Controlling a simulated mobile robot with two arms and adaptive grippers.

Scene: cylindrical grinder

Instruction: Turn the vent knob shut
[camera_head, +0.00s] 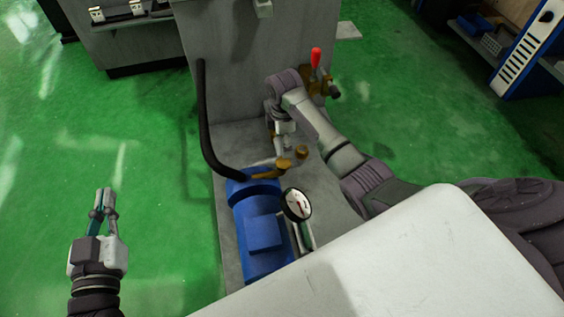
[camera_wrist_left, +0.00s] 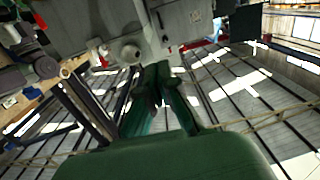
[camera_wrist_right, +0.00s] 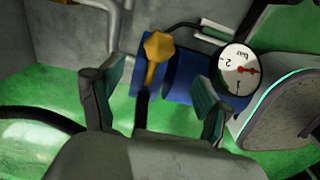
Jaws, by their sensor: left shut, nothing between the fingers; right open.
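A brass knob (camera_head: 301,152) sits on a brass fitting above the blue motor; I take it to be the vent knob. In the right wrist view the knob (camera_wrist_right: 158,47) has a faceted head on a short stem. My right gripper (camera_wrist_right: 161,78) is open, with its fingers on either side of the knob's stem line; I cannot tell whether either touches. In the head view the right gripper (camera_head: 283,136) points down close to the knob, partly hidden by its own wrist. My left gripper (camera_head: 104,203) is shut and empty, over the green floor at the left.
A pressure gauge (camera_head: 297,204) stands close beside the knob, by the blue motor (camera_head: 262,230). A black hose (camera_head: 204,120) curves down on the left. A red-tipped lever (camera_head: 316,58) is behind my right wrist. The green floor around my left gripper is clear.

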